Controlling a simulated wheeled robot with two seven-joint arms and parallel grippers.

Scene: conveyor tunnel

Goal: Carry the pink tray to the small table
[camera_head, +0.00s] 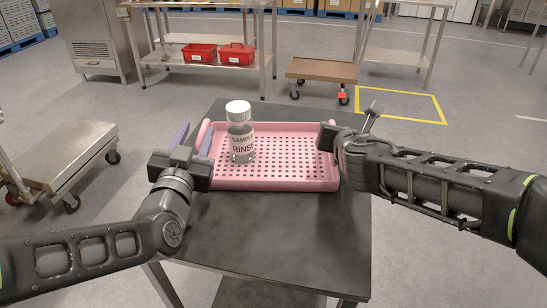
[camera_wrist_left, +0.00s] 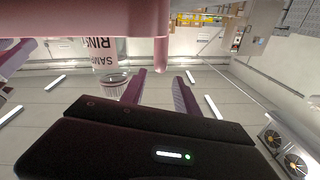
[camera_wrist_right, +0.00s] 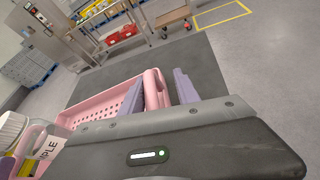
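The pink tray (camera_head: 285,183), with a perforated floor, rests on a dark-topped table (camera_head: 290,235) in front of me. A clear bottle with a white cap (camera_head: 240,143), labelled SAMPLE RINSE, stands upright in its left part. My left gripper (camera_head: 193,140) is at the tray's left end; in the left wrist view its fingers (camera_wrist_left: 160,92) are apart, near a pink end part of the tray (camera_wrist_left: 161,54). My right gripper (camera_head: 327,137) is at the right end; in the right wrist view its fingers (camera_wrist_right: 158,92) are apart, with the pink handle (camera_wrist_right: 154,88) between them.
A steel cart (camera_head: 65,150) stands on the left. At the back are a steel shelf table (camera_head: 205,28) with red bins (camera_head: 236,54), a wheeled trolley (camera_head: 322,69) and a yellow floor marking (camera_head: 440,110). The dark table's front half is bare. I cannot tell which is the small table.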

